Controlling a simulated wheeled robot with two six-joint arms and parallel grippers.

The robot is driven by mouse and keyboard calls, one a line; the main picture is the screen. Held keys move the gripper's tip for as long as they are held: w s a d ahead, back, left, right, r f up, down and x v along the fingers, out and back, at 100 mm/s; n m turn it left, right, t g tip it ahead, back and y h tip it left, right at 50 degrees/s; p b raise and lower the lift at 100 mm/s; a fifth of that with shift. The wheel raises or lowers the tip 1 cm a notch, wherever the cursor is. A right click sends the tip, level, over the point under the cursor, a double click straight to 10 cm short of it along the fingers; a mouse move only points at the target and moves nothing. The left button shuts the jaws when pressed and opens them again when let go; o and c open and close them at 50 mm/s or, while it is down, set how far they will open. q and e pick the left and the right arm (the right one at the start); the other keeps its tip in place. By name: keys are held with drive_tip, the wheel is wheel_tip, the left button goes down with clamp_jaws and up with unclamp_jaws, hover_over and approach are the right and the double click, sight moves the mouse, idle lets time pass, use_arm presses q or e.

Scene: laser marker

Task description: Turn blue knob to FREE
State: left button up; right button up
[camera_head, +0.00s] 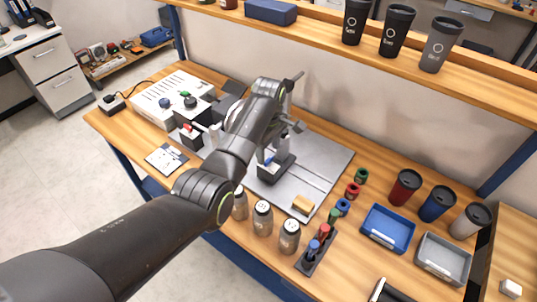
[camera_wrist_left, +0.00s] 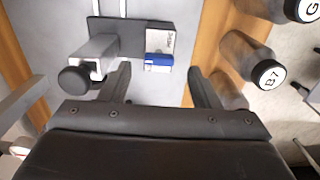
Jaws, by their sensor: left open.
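A small blue part (camera_head: 269,158) sits on the dark clamp fixture (camera_head: 272,174) on the grey plate. In the left wrist view this blue part (camera_wrist_left: 158,63) lies ahead of the fingers, beside a white label (camera_wrist_left: 159,40) with print too small to read. Another blue knob (camera_head: 164,102) is on the white box at the back left; its setting is not readable. My left gripper (camera_head: 285,125) hovers above the fixture, partly hidden by its own wrist. In the wrist view my left gripper (camera_wrist_left: 160,88) is open and empty. My right gripper is not in view.
A black round-ended handle (camera_wrist_left: 76,80) stands close to one finger. Several bottles (camera_head: 262,216) line the front edge. A screw rack (camera_head: 317,249), blue tray (camera_head: 388,228) and grey tray (camera_head: 443,258) are to the right. The shelf (camera_head: 330,45) with cups overhangs the back.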

sight(269, 159)
use_arm(q)
drive_tip(key=shift+f, duration=1.6)
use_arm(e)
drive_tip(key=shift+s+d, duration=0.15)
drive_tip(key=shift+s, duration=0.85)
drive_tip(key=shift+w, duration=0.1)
use_arm(q)
drive_tip(key=c, duration=1)
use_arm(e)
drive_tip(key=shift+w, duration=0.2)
